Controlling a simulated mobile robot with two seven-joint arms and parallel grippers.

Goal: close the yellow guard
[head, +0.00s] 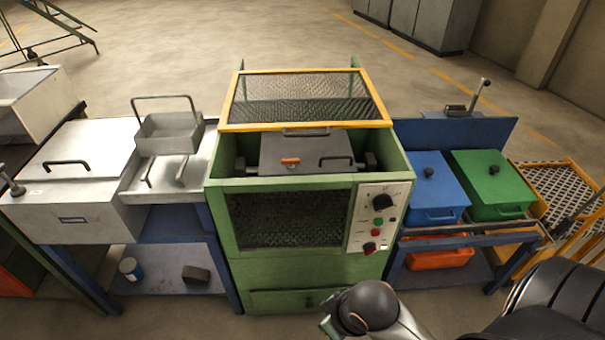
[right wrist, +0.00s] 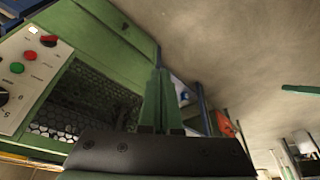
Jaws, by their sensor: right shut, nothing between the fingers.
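The yellow guard (head: 306,128) is a yellow frame with dark mesh at the top rear of the green furnace (head: 300,270). It stands open, with the furnace's top opening uncovered in front of it. A grey lid (head: 305,150) with an orange handle and a dark handle sits in that opening. My right gripper (head: 328,326) is low in front of the furnace, partly hidden by my wrist, well away from the guard. In the right wrist view its green fingers (right wrist: 159,85) are together and empty, with the furnace front behind them. My left gripper is not in view.
The furnace front has a control panel (head: 374,215) with knobs and buttons. A blue box (head: 432,185) and a green box (head: 490,182) stand on the right. A grey metal box (head: 80,170) and a basket (head: 168,132) stand on the left. Open floor lies behind.

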